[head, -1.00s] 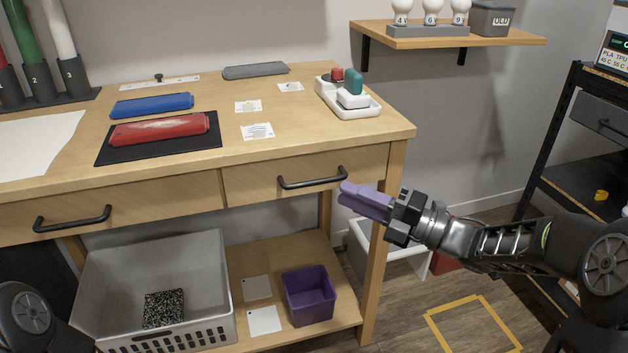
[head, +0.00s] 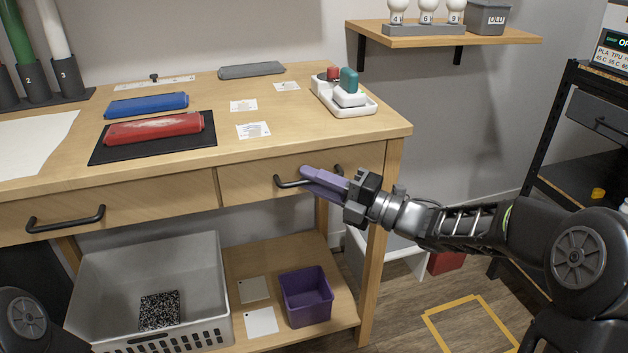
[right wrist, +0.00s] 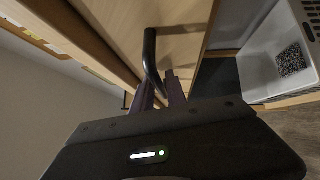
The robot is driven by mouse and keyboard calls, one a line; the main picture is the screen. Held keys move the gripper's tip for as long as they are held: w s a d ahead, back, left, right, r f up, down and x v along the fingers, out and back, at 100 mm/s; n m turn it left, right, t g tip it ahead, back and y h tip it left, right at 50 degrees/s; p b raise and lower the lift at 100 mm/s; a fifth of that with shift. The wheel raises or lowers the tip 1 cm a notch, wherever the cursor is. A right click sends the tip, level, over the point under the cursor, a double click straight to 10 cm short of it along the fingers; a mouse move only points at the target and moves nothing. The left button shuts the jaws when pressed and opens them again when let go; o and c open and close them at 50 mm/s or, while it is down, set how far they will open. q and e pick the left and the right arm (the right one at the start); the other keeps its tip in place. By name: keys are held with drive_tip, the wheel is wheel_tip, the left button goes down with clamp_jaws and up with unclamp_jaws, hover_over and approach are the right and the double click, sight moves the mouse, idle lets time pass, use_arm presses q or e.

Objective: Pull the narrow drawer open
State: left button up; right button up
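The narrow drawer (head: 245,185) is the right-hand one under the wooden bench top, and its front looks flush with the bench. Its dark bar handle (head: 283,182) is partly hidden by my right gripper (head: 307,180). The gripper's purple fingers reach over the handle's middle from the right. In the right wrist view the handle (right wrist: 150,50) runs down to between the two fingers (right wrist: 160,88), which stand apart with a small gap. I cannot tell whether they touch the bar. My left gripper is out of view.
A wider drawer (head: 130,210) with its own handle is on the left. Below are a grey crate (head: 205,270) and a purple bin (head: 308,297) on the lower shelf. The bench's right leg (head: 377,240) stands near my right arm. Floor to the right is mostly clear.

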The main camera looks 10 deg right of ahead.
clamp_jaws()
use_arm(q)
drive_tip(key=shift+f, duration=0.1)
use_arm(e)
drive_tip(key=shift+f, duration=0.1)
idle(1.1)
